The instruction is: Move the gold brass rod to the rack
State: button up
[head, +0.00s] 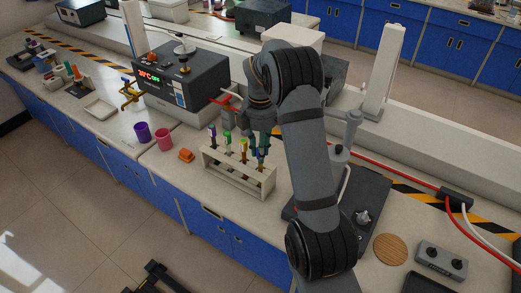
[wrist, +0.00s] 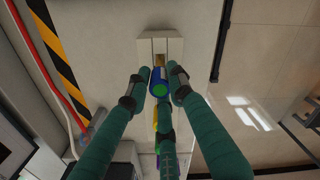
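The white rack (head: 238,176) stands on the near bench and holds several upright tubes or rods with coloured tops. Its pale end also shows in the wrist view (wrist: 160,42). My gripper (head: 258,140) is low over the rack's right end. In the wrist view its teal fingers (wrist: 158,82) stand around a blue-topped piece (wrist: 160,90); I cannot tell whether they touch it. A small gold-brown patch (wrist: 159,73) shows in the rack just beyond the blue top. It may be the gold brass rod, but most of it is hidden.
Purple (head: 142,131) and pink (head: 164,138) cups and an orange block (head: 186,155) stand left of the rack. A boxy instrument (head: 182,82) is behind them. A dark stirrer-like device (head: 362,205) is at right. The bench's front edge is close to the rack.

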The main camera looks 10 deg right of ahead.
jog(key=o, duration=0.5)
jog(key=shift+c, duration=0.2)
jog(key=shift+o, duration=1.3)
jog(key=shift+o, duration=0.8)
jog(key=shift+r, duration=0.15)
notch_tip(320, 180, up, 7)
jog(key=p, duration=0.7)
jog(key=shift+f, duration=0.2)
